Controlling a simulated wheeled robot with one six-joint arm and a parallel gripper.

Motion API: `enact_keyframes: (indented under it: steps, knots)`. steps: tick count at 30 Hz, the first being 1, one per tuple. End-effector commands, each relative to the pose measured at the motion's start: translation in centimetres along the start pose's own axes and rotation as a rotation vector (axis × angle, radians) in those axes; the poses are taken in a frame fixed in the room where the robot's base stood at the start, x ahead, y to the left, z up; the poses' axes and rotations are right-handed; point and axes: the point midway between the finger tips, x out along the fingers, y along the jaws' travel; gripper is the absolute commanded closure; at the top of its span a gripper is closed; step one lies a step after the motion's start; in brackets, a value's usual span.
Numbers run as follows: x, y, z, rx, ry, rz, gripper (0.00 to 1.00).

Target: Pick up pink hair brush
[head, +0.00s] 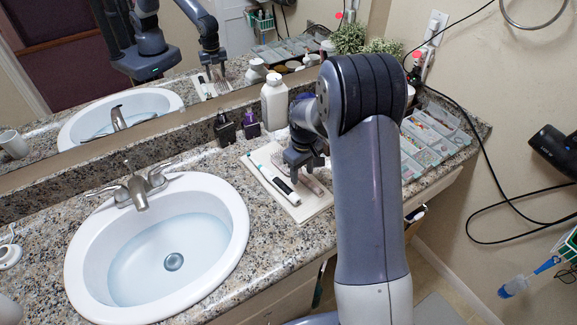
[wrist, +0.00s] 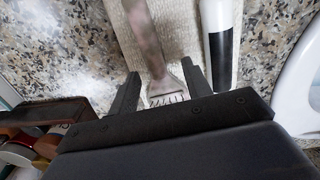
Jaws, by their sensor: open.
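The pink hair brush (wrist: 147,37) lies on a white mat (head: 301,213) on the granite counter, right of the sink. In the wrist view its greyish-pink handle runs up to the top edge and its bristled head lies between my fingers. In the head view part of the brush (head: 318,186) shows beside my gripper (head: 303,170); my arm hides some of that area. My gripper (wrist: 160,70) is open, with one finger on each side of the brush. I cannot tell whether either finger touches it.
A white-and-black handled item (wrist: 220,45) lies close beside the brush. A white bottle (head: 274,103) and dark small bottles (head: 225,130) stand behind the mat. The sink (head: 160,245) is left. A divided clear tray (head: 434,135) is right. A mirror backs the counter.

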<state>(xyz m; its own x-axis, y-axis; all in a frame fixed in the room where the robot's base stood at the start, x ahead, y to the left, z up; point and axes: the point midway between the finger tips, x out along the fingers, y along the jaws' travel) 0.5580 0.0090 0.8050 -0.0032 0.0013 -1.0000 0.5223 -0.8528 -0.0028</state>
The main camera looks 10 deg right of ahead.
Motion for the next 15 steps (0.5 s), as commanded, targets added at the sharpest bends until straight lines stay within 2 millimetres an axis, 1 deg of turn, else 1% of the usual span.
enact_keyframes:
  steps: [1, 4, 11, 15]
  knots:
    - [0.58, -0.06, 0.03, -0.001, -0.002, -0.001, 0.54]
    - [1.16, -0.06, 0.02, -0.001, -0.001, -0.001, 0.54]
    - [1.2, -0.03, -0.01, 0.0, 0.0, 0.0, 0.54]
    - [1.18, -0.02, -0.01, 0.0, 0.001, 0.0, 0.66]
